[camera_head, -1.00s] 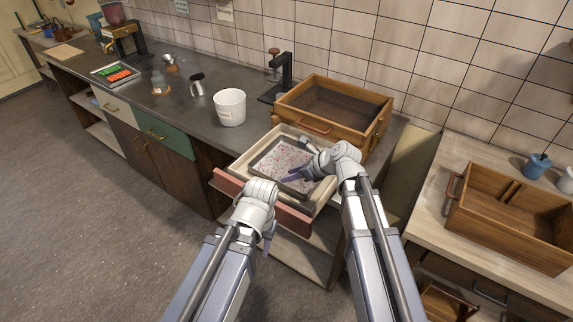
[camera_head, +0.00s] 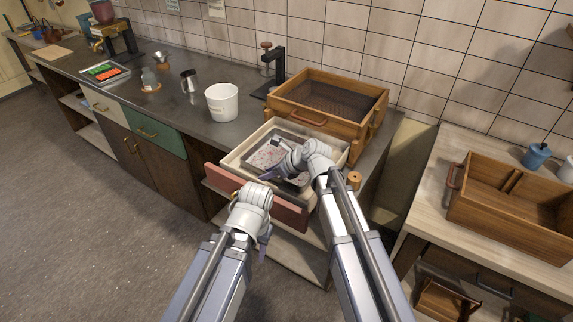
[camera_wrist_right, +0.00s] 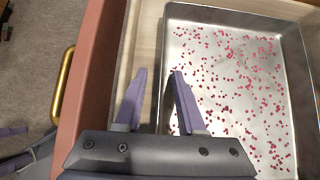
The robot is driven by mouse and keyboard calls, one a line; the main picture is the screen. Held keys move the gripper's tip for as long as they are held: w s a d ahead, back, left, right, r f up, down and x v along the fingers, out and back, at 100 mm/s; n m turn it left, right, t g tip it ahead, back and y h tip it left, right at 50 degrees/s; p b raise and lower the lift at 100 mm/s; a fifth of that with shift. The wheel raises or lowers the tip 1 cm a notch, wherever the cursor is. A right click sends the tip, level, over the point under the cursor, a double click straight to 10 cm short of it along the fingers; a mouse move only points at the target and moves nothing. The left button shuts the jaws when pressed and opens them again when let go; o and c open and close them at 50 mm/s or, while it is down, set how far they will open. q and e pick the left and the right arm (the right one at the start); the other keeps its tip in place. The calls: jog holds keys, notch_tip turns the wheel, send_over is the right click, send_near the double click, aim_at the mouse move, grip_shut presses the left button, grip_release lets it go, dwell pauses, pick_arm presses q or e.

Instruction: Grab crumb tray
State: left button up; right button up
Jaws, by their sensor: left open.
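The crumb tray is a shallow metal tray (camera_head: 266,157) with red crumbs, lying inside the pulled-out drawer (camera_head: 240,160). In the right wrist view the tray (camera_wrist_right: 235,100) fills the right side. My right gripper (camera_head: 268,174) is over the drawer and hides part of the tray. In the right wrist view my right gripper (camera_wrist_right: 160,72) is open, its fingers on either side of the tray's near-left rim; I cannot tell how high it is above the rim. My left gripper (camera_head: 265,238) is open and empty in front of the drawer's reddish front.
A wooden box (camera_head: 325,105) stands on the counter behind the drawer. A white bucket (camera_head: 221,103) is to its left. Another wooden box (camera_head: 510,210) sits on the side table at right. The floor (camera_head: 90,240) at left is clear.

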jog(key=shift+r, duration=0.1)
grip_shut()
dwell(1.2)
